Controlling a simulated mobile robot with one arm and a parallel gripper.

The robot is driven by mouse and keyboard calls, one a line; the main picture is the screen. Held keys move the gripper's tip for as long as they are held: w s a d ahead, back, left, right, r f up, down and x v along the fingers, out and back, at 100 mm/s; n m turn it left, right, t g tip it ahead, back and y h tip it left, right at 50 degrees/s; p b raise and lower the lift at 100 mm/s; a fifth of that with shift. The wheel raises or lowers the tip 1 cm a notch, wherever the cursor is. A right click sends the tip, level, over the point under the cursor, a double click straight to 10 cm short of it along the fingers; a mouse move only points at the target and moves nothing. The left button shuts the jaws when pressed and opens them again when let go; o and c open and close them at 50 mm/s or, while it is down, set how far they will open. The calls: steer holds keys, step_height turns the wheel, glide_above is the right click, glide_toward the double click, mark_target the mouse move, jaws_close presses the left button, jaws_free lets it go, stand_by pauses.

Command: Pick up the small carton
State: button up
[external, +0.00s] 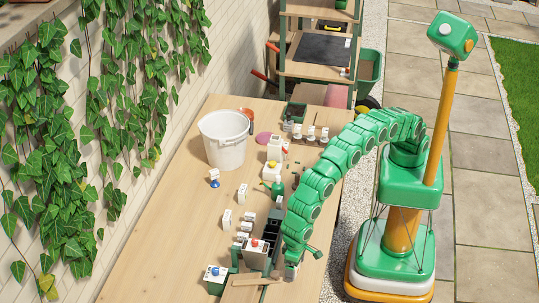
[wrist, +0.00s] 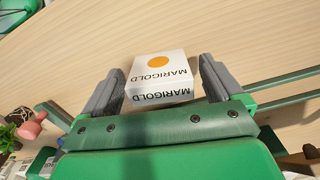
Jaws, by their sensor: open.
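A small white carton (wrist: 160,78) with an orange dot and the word MARIGOLD on two faces sits on the wooden table in the wrist view. My gripper (wrist: 162,68) is open, with one grey finger on each side of the carton. A narrow gap shows at the left finger; at the right finger I cannot tell whether it touches. In the external view my arm reaches down to the near right part of the table, and I cannot pick out this carton there.
A white bucket (external: 224,140) stands at the back left of the table. Several small white cartons and bottles stand around the middle, with a green-and-white container (external: 216,278) at the near left. A green thing (wrist: 18,12) shows at the wrist view's upper left. Bare wood lies beyond the carton.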

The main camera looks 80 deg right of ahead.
steer(key=c, duration=1)
steer(key=shift+c, duration=0.2)
steer(key=shift+r, duration=0.1)
steer(key=shift+w+r, duration=0.1)
steer(key=shift+r, duration=1.45)
steer(key=shift+s+d+r, duration=0.45)
steer(key=shift+d+r, duration=0.1)
steer(key=shift+r, duration=0.1)
steer(key=s+d+r, duration=0.6)
steer(key=d+r, duration=0.2)
steer(key=d, duration=0.2)
steer(key=shift+s+d+r, duration=0.25)
steer(key=shift+s+d, duration=0.05)
steer(key=shift+d, duration=0.1)
